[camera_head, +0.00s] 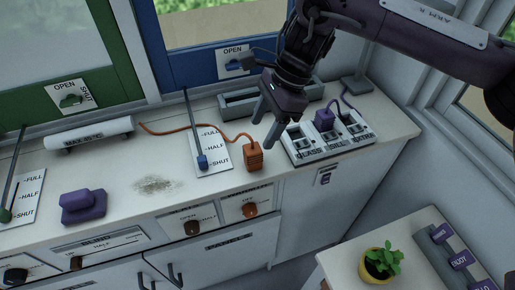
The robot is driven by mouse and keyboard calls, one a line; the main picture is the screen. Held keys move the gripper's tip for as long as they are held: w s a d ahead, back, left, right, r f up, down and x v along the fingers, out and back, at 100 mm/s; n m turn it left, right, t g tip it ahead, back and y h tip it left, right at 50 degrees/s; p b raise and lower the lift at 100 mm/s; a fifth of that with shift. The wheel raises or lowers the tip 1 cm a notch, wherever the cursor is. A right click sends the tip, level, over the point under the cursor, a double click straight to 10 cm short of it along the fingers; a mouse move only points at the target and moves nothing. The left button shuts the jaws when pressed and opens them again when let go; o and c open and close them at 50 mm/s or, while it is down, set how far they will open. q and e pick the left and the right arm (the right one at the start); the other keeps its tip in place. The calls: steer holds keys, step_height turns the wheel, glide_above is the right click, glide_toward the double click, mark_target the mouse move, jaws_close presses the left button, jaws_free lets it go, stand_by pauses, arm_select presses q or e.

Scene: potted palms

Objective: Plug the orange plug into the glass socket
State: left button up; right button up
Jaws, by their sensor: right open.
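The orange plug (254,155) stands on the white counter near its front edge, with an orange cord running left from it to a white bar. The glass socket (297,137) is the left one of three in a pale socket panel (334,146); it looks empty. My right gripper (266,128) comes down from the upper right and is open and empty. Its fingers appear just above and behind the orange plug, apart from it. My left gripper is not in view.
A purple plug (324,118) with a purple cord sits at the middle socket. A grey trough (270,98) lies behind. A lever plate (211,150) stands left of the orange plug, and a purple block (83,206) sits further left. A potted plant (381,262) is at the lower right.

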mark_target(252, 148)
steer(key=x, duration=0.2)
steer(key=p+x, duration=0.2)
steer(key=x, duration=0.1)
steer(key=shift+s+a+f, duration=0.2)
steer(key=shift+s+a, duration=0.1)
steer(key=shift+s, duration=0.15)
steer(key=shift+a+f, duration=0.2)
steer(key=shift+f, duration=0.3)
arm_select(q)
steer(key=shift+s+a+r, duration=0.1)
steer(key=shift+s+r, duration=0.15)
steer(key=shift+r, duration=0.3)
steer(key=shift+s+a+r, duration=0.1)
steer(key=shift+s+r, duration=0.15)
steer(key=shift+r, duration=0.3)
arm_select(e)
steer(key=shift+s, duration=0.1)
steer(key=c, duration=1.1)
steer(key=shift+o, duration=0.2)
steer(key=shift+r, duration=0.1)
